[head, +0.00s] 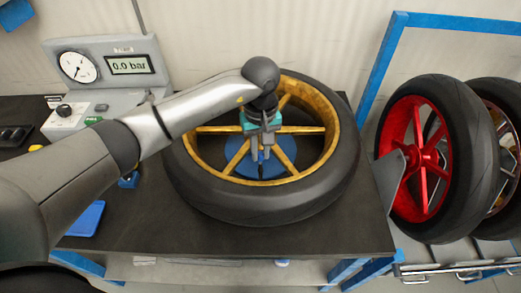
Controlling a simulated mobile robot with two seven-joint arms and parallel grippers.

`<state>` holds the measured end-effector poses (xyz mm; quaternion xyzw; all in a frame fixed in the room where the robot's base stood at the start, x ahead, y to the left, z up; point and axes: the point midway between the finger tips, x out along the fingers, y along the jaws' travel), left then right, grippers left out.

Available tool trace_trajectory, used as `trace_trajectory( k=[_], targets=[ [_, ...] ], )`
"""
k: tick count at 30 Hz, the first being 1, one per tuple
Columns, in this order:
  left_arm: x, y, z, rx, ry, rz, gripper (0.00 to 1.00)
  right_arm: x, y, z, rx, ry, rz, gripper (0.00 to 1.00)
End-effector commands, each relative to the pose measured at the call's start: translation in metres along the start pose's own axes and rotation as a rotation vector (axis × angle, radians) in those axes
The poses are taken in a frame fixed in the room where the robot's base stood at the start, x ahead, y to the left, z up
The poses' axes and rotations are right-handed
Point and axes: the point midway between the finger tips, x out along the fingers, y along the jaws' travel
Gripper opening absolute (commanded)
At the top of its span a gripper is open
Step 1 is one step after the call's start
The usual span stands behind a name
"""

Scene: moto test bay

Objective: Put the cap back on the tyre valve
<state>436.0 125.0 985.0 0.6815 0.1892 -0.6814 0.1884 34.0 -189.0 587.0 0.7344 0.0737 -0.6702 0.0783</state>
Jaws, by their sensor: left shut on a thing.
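A tyre on a gold spoked wheel (200,190) lies flat on the dark bench. My left gripper (262,168) reaches in from the left and points down over the wheel, near its hub. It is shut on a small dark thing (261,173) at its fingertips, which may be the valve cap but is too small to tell. The tyre valve cannot be made out. Whether the held thing touches the wheel cannot be told. My right gripper is not in view.
A gauge unit with a dial and a display reading 0.0 bar (131,65) stands at the bench's back left. A blue tray (85,219) lies at the front left. A rack with a red wheel (424,160) stands at right. The bench's front right corner (365,235) is clear.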

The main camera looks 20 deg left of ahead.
Motion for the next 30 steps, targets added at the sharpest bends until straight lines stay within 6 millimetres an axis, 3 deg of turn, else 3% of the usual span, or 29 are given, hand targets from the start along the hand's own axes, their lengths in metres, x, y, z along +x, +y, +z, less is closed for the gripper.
trace_trajectory(
  k=[30],
  targets=[
    [0.0014, 0.0000, 0.0000, -0.001, 0.000, 0.000, 0.00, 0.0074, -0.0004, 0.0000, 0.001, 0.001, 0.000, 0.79]
  ],
)
